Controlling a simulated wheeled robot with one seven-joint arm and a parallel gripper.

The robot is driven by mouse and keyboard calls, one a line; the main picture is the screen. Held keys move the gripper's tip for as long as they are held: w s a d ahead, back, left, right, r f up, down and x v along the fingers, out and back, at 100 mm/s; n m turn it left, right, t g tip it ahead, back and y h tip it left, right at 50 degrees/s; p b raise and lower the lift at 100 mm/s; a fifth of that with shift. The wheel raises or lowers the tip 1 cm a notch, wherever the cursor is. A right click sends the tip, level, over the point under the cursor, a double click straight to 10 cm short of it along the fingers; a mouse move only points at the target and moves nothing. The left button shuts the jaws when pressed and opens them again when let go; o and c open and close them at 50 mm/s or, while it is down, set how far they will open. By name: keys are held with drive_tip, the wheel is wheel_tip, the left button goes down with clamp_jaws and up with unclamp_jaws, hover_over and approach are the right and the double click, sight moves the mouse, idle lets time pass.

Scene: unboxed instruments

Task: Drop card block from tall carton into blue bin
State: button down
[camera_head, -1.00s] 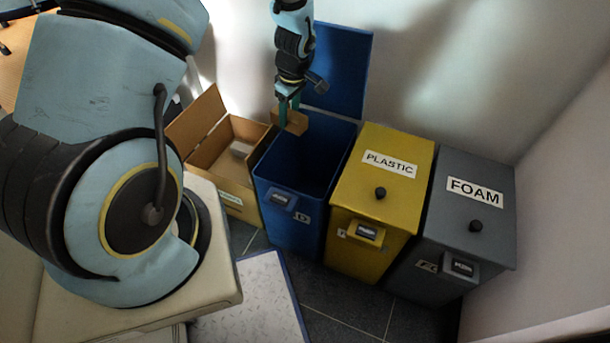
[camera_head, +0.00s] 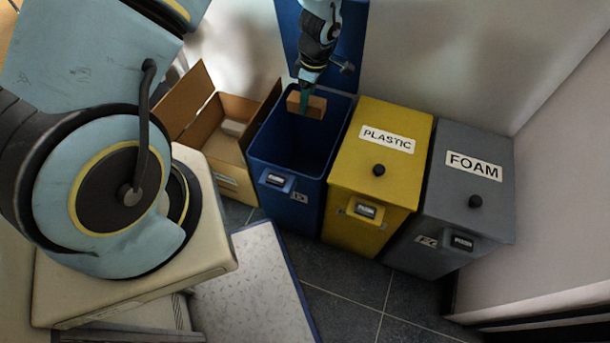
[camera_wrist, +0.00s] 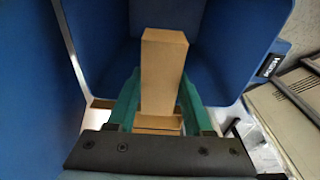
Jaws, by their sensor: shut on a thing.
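The card block (camera_head: 306,104) is a small brown block held by my gripper (camera_head: 306,94) over the open blue bin (camera_head: 262,150). In the wrist view the card block (camera_wrist: 162,70) stands between the green fingers of my gripper (camera_wrist: 161,100), which is shut on it. Blue bin walls (camera_wrist: 225,45) surround it in that view. In the head view the block is at the height of the bin's mouth, toward its back; its exact depth is hard to tell. The tall carton cannot be told for sure in these frames.
An open cardboard box (camera_head: 232,165) with a pale item inside stands left of the blue bin. Right of it stand a closed yellow PLASTIC bin (camera_head: 375,160) and a closed grey FOAM bin (camera_head: 470,195). The blue bin's raised lid (camera_head: 352,50) is behind my gripper.

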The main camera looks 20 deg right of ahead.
drive_tip(key=shift+c, duration=1.1)
unclamp_jaws()
wheel_tip(320, 180, up, 11)
drive_tip(key=shift+s+d+f, duration=0.2)
drive_tip(key=shift+s+d, duration=0.25)
